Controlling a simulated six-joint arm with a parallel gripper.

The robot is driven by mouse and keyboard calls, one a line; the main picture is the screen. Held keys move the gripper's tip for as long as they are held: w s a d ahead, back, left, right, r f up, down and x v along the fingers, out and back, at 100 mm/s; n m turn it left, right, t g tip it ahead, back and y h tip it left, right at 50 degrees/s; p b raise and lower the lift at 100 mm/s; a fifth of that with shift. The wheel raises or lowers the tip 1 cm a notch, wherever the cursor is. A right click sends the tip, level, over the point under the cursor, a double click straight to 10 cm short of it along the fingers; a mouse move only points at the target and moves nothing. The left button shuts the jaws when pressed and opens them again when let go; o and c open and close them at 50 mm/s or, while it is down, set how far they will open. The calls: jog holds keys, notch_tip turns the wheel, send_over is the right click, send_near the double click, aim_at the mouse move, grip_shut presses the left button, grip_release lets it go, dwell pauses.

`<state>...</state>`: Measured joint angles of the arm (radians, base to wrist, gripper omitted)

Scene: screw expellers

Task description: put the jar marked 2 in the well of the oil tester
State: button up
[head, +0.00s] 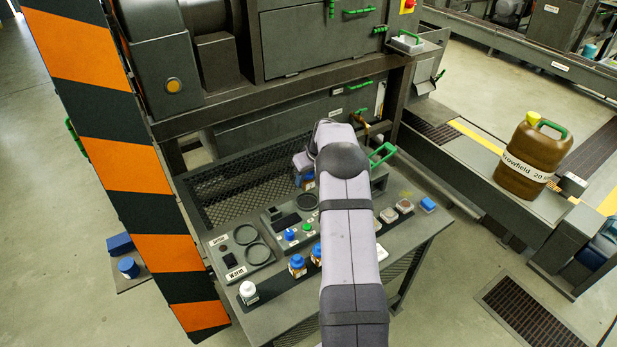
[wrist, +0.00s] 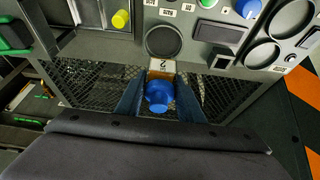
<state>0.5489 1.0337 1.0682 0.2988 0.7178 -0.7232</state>
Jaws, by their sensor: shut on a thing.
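My gripper (wrist: 159,105) is shut on the jar marked 2 (wrist: 161,72), which has a blue lid and a white label. In the wrist view the jar is between both fingers, over the mesh beside the tester's edge. It looks apart from the dark round well (wrist: 163,41) of the oil tester (wrist: 196,48). In the head view my gripper (head: 303,163) is partly hidden by my arm, and a bit of the jar (head: 308,183) shows below it. The tester (head: 270,213) has a screen, a green button and a blue knob; its well (head: 305,201) lies just left of my arm.
Two blue-lidded jars (head: 297,265) (head: 316,254) and a white-lidded jar (head: 248,293) stand along the bench front. A panel with two rings (head: 245,235) is at the left. Small dishes (head: 404,206) and a blue block (head: 428,204) lie right of my arm. A striped post (head: 130,170) rises at left.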

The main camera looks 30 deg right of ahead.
aim_at(307, 187)
jog(key=shift+f, duration=0.1)
jog(key=shift+f+b, duration=1.1)
jog(key=shift+f, duration=1.15)
jog(key=shift+f+b, duration=1.1)
jog(key=shift+b, duration=0.85)
dwell(2.0)
jog(key=o, duration=1.7)
jog(key=shift+f, duration=0.1)
